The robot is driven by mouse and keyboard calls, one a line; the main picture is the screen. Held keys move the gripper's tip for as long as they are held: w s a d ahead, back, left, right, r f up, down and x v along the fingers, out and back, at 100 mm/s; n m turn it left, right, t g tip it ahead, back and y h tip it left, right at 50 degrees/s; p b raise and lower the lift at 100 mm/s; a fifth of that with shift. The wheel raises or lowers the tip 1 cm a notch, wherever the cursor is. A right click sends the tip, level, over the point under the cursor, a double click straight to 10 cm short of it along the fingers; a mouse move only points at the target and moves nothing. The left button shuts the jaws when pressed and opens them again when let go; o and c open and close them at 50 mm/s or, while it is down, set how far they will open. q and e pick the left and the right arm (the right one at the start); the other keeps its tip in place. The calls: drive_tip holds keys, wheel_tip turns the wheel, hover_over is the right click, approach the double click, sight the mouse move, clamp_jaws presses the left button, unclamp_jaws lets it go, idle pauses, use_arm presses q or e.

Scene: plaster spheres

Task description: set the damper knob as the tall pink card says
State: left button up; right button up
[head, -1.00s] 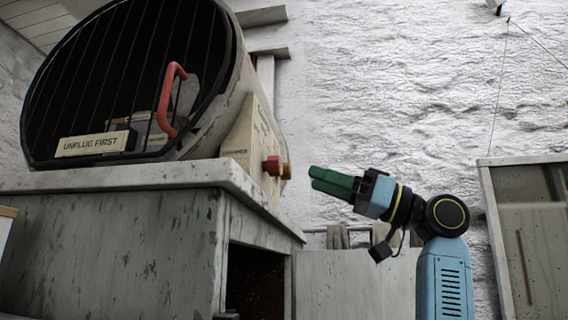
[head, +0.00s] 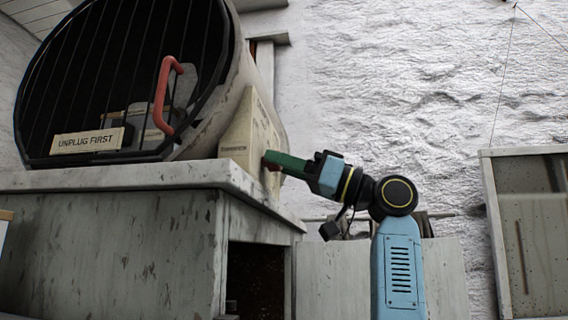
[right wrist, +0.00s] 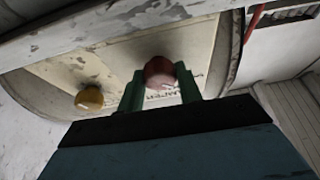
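The red knob (right wrist: 160,73) is on the cream panel (head: 240,137) on the side of the drum-shaped machine. Lettering beside it, partly covered, seems to end in "AMPER". My right gripper (head: 272,161) has its green fingers at this knob. In the right wrist view the fingers (right wrist: 161,88) stand on either side of the knob, very close to it, with a gap between them. A yellow knob (right wrist: 89,98) on the same panel is left of the fingers. No tall pink card shows. My left gripper is out of view.
The machine (head: 120,80) has a dark barred front, a red handle (head: 163,95) and an "UNPLUG FIRST" sign (head: 90,141). It stands on a worn grey stand (head: 110,245). A framed board (head: 530,235) is at the right. The wall space above my right arm is clear.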

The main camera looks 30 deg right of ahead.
drive_tip(key=c, duration=0.5)
drive_tip(key=shift+o, duration=0.2)
drive_tip(key=shift+m, duration=0.5)
drive_tip(key=shift+s+a+r+m+t+h+b, duration=0.1)
drive_tip(key=shift+m+t+h, duration=0.65)
drive_tip(key=shift+m, duration=1.15)
drive_tip(key=shift+d+f+m+t+h+b, duration=0.1)
drive_tip(key=shift+m+t+h, duration=0.6)
drive_tip(key=shift+m, duration=1.2)
drive_tip(key=shift+s+a+r+m+t+h+b, duration=0.1)
drive_tip(key=shift+m+t+h, duration=0.25)
drive_tip(key=shift+m+h, duration=1.15)
drive_tip(key=shift+m+y, duration=0.45)
drive_tip(key=shift+m, duration=0.15)
drive_tip(key=o, duration=1)
